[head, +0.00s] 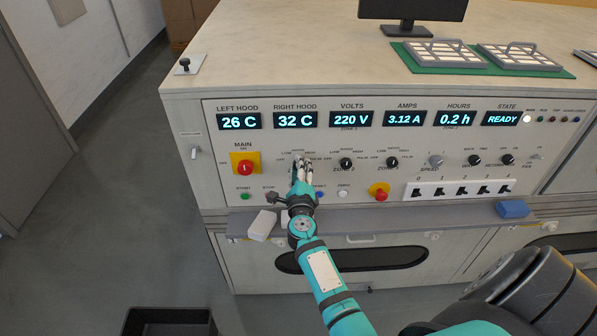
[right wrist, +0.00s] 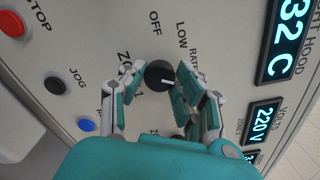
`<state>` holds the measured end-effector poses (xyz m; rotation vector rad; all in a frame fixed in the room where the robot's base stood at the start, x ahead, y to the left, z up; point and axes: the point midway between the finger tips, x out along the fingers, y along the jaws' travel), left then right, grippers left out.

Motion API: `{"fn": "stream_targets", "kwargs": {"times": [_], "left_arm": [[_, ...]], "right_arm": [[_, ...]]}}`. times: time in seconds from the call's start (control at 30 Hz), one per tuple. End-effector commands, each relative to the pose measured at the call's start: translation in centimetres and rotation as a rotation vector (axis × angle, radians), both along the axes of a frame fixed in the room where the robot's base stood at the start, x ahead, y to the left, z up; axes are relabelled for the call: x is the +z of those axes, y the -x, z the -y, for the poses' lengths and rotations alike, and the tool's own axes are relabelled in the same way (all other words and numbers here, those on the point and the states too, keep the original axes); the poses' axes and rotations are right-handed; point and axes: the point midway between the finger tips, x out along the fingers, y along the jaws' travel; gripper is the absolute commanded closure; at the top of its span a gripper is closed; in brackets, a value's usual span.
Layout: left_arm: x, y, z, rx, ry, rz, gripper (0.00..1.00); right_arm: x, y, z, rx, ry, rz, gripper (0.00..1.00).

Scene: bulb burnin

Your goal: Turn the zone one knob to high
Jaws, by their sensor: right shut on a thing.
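The zone one knob (right wrist: 157,75) is a round black dial on the cream panel. It shows in the right wrist view; in the head view my gripper hides most of it. Its white mark points right and slightly down in the wrist view, just past the RATED label. OFF and LOW are readable near it; the HIGH label is hidden behind a finger. My right gripper (head: 302,168) is at the panel, its fingers closed around the knob from both sides, and it also shows in the right wrist view (right wrist: 158,84). My left gripper is not in view.
The zone two knob (head: 346,163) sits just right of my gripper. The red-and-yellow main switch (head: 245,163) is to its left. Buttons (right wrist: 87,124) lie below the knob. A ledge (head: 400,216) holds a white block (head: 261,225) and a blue block (head: 512,208).

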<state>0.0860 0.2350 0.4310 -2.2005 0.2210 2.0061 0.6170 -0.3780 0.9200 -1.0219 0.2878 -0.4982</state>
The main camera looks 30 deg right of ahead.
Motion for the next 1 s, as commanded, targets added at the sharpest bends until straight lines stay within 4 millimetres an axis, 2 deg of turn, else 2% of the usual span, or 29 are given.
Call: {"fn": "stream_targets", "kwargs": {"times": [0.4,0.97,1.0], "left_arm": [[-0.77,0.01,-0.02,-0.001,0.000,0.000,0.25],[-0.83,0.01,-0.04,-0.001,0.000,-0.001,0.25],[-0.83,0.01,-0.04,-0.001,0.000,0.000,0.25]], "right_arm": [[-0.21,0.06,-0.01,-0.002,-0.170,0.100,1.00],[-0.17,0.07,0.03,-0.001,-0.194,0.115,1.00],[-0.17,0.07,0.03,-0.001,-0.194,0.115,0.65]]}}
